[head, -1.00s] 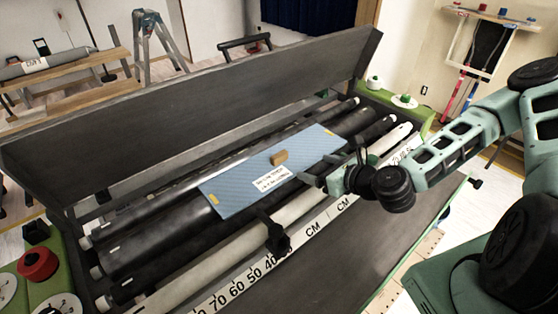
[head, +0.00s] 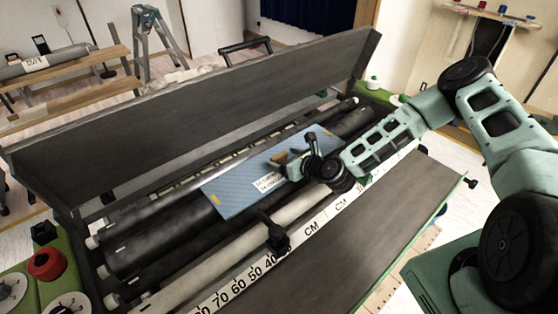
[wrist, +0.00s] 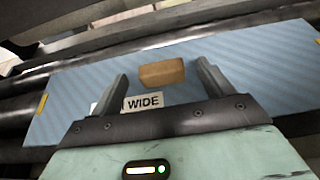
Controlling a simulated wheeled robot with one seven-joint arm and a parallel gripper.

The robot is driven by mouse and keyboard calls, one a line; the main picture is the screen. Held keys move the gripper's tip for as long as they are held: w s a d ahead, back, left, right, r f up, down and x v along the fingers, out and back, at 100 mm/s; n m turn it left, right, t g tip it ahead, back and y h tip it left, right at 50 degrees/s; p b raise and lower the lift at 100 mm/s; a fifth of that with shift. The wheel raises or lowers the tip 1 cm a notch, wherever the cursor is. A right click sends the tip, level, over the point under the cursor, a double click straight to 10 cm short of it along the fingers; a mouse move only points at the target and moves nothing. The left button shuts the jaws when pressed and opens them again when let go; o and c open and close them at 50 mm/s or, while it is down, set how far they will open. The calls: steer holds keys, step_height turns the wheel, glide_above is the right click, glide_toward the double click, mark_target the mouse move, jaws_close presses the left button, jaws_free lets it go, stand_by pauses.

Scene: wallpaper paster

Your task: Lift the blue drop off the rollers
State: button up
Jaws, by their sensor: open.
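The blue drop (head: 232,192) is a flat, light blue striped sheet lying across the dark rollers (head: 150,240). It carries a small tan wooden block (head: 279,158) and a white label, partly hidden by my gripper in the head view. My gripper (head: 290,160) is over the right part of the sheet, close to the block. In the wrist view the blue drop (wrist: 235,75) spans the picture, and the block (wrist: 162,73) lies between and just ahead of the two open fingers (wrist: 160,85). I cannot tell whether a finger touches it.
A long dark raised panel (head: 200,120) stands behind the rollers. A black clamp or knob (head: 275,235) and a ruler strip (head: 255,272) lie in front. A red round part (head: 46,264) sits on the green left end. A dark flat board (head: 375,235) is bare at front.

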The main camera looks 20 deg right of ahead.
steer(key=shift+p+x, duration=0.3)
steer(key=shift+x, duration=1.15)
steer(key=c, duration=1.1)
steer(key=shift+c, duration=0.2)
steer(key=shift+r, duration=0.15)
